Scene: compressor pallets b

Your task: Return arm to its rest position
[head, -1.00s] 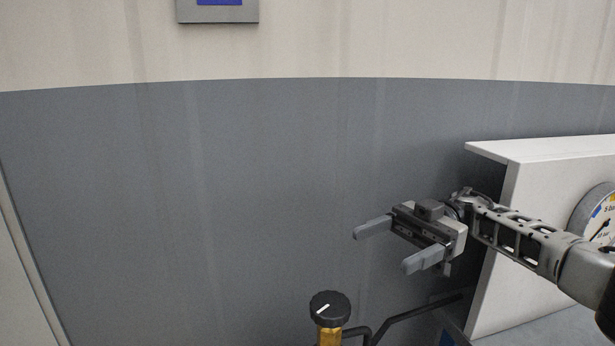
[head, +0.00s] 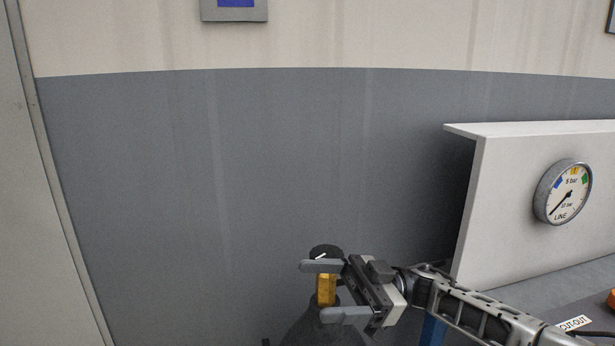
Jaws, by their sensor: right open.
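My right gripper (head: 322,291) is in the lower middle of the head view, its arm coming in from the lower right. Its two grey fingers point left and are spread apart with nothing seen between them that they grip. A black knob (head: 325,252) with a white mark tops a yellow stem (head: 326,290) behind the fingers. The upper finger covers part of the knob and stem; I cannot tell whether it touches them. My left gripper does not show.
A white cabinet (head: 475,200) with a round pressure gauge (head: 563,192) stands at the right. A "CUT-OUT" label (head: 574,323) and part of an orange thing (head: 612,299) are at the lower right. A grey wall (head: 260,170) fills the back.

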